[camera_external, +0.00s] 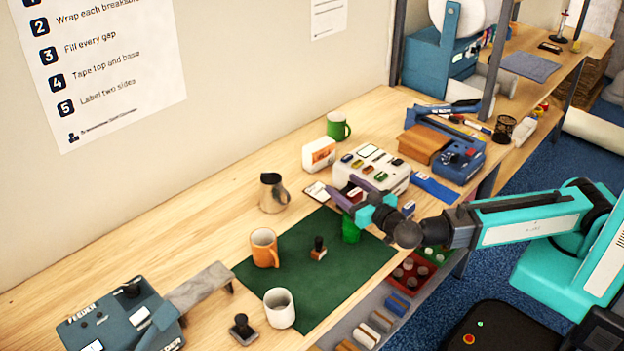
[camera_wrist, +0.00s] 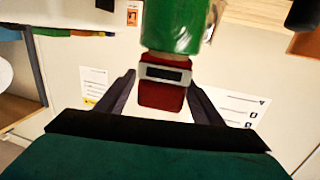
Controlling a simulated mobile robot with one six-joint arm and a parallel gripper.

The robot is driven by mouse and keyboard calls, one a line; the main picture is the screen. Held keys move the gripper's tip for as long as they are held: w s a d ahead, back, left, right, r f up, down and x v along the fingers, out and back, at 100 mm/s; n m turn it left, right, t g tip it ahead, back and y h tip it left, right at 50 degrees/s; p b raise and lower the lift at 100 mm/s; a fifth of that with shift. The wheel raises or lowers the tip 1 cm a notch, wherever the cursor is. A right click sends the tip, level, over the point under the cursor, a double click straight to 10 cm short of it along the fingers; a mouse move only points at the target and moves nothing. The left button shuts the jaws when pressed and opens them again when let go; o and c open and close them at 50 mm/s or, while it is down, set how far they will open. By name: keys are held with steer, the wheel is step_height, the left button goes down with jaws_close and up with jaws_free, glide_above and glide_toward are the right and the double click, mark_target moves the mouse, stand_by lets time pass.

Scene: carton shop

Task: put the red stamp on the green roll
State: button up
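The red stamp (camera_wrist: 162,92), with a grey band and a dark window, sits between the fingertips of my gripper (camera_wrist: 162,82). The tips appear to touch its two sides. The green roll (camera_wrist: 174,24) meets the stamp's end in the wrist view, where the picture seems upside down. In the external view the green roll (camera_external: 350,229) stands upright at the right part of the green mat. My gripper (camera_external: 345,190) is directly above it, and the red stamp (camera_external: 355,193) shows only partly between the fingers. I cannot tell whether its weight rests on the roll.
A white device (camera_external: 378,166) stands behind my gripper. A metal jug (camera_external: 271,192) and green mug (camera_external: 337,126) stand further back.

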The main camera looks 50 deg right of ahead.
mark_target(358, 196)
steer(key=shift+r+p, duration=0.25)
steer(key=shift+p, duration=0.15)
steer(key=s+b, duration=0.1)
steer(key=s, duration=0.2)
steer(key=s+a+b, duration=0.1)
steer(key=s, duration=0.2)
steer(key=s+b, duration=0.1)
steer(key=s, duration=0.2)
steer(key=shift+a, duration=0.3)
steer(key=b, duration=0.2)
steer(key=s+b, duration=0.1)
steer(key=shift+s+a+b, duration=0.2)
steer(key=shift+s+b, duration=0.1)
steer(key=shift+b, duration=0.05)
steer(key=shift+s+r+b, duration=0.1)
steer(key=shift+s+b, duration=0.35)
steer(key=shift+b, duration=0.5)
steer(key=shift+s+a+r, duration=0.1)
steer(key=shift+s, duration=0.05)
